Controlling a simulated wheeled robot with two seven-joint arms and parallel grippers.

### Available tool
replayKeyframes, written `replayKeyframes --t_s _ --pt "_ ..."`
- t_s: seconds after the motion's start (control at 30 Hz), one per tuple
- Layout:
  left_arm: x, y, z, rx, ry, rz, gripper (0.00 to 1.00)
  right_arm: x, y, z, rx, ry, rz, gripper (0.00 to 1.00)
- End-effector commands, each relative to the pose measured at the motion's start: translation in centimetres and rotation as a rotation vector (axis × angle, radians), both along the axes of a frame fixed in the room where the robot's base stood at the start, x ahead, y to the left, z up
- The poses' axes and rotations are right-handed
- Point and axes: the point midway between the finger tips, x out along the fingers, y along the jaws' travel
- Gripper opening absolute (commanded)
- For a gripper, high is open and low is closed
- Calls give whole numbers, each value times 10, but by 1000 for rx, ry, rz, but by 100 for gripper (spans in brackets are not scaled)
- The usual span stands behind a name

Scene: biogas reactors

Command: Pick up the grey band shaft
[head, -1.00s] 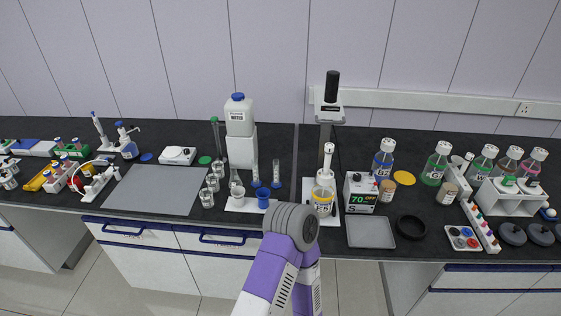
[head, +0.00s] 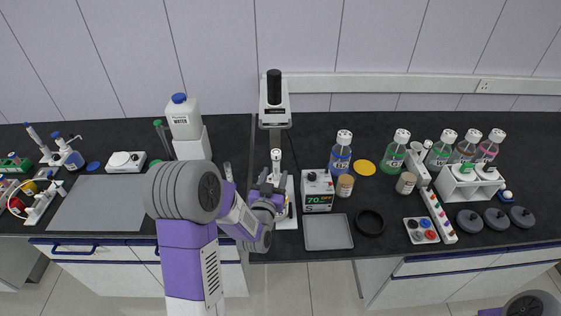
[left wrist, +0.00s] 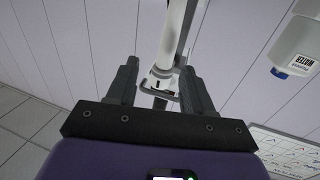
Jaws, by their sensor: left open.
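My left gripper (head: 272,182) is at the tall stirrer stand (head: 274,100), in front of a white upright shaft (head: 276,158) with a darker band near its top. I cannot tell for sure that this is the grey band shaft. In the left wrist view my left gripper (left wrist: 160,88) is open, its dark fingers spread. A pale rod (left wrist: 176,35) shows between and beyond them, with no visible contact. The bottle under the shaft is mostly hidden by my gripper. My right gripper is out of view.
A control box reading 70.0 (head: 317,190) and a grey tray (head: 328,233) stand right of the stand. The water jug (head: 184,118) is to the left; it also shows in the left wrist view (left wrist: 300,42). A black ring (head: 370,222) lies right of the tray.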

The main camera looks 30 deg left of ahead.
Motion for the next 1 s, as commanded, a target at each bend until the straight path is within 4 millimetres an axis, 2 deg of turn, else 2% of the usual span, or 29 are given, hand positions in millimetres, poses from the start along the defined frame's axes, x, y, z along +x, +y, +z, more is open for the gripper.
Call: replayKeyframes --t_s 0.5,0.83,1.0 --pt "56 23 -6 -3 4 -2 51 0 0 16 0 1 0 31" --pt "61 25 -7 -4 5 -2 51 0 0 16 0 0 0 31" --pt "61 25 -7 -4 5 -2 25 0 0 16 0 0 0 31"
